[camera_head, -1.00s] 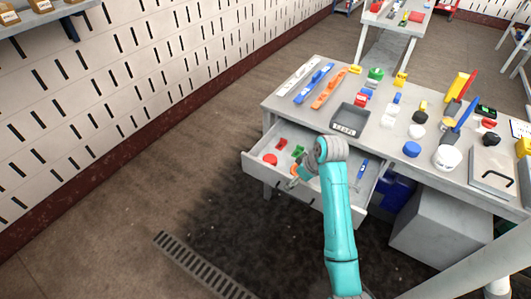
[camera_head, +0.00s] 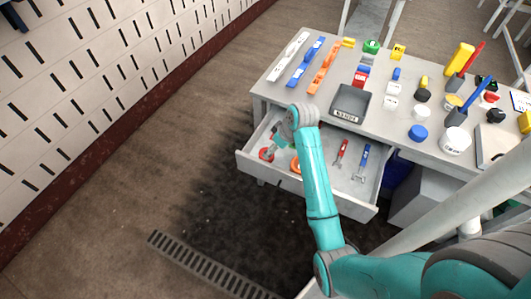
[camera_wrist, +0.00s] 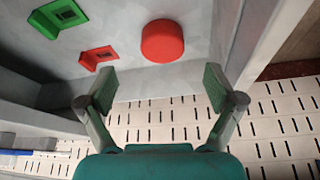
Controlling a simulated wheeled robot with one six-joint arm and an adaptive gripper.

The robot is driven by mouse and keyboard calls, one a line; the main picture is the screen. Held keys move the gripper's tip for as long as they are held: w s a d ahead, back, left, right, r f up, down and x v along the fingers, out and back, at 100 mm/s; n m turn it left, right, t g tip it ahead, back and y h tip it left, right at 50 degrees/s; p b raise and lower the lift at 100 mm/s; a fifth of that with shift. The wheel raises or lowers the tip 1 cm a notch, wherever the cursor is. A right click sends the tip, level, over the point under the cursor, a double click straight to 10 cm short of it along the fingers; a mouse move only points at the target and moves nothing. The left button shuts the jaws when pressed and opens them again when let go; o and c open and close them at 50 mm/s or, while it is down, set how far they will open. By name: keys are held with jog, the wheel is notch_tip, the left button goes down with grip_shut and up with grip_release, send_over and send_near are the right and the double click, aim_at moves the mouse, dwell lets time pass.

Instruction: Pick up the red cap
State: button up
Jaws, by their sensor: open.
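The red cap (camera_head: 265,155) lies in the open drawer (camera_head: 245,164), near its left end, partly covered by my gripper in the head view. In the wrist view the red cap (camera_wrist: 162,42) is a round red disc on the pale drawer floor, beyond the fingertips and roughly centred between them. My gripper (camera_wrist: 158,84) is open, its two fingers spread wide with nothing between them. A red bracket (camera_wrist: 97,57) and a green bracket (camera_wrist: 60,17) lie to the left of the cap in the wrist view.
The drawer wall (camera_wrist: 240,40) rises close to the right finger's side. An orange object (camera_head: 295,165), a red-handled tool (camera_head: 341,153) and a blue-handled tool (camera_head: 361,163) also lie in the drawer.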

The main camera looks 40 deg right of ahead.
jog(key=shift+x, duration=3.65)
jog(key=shift+a, duration=0.15)
jog(key=c, duration=1)
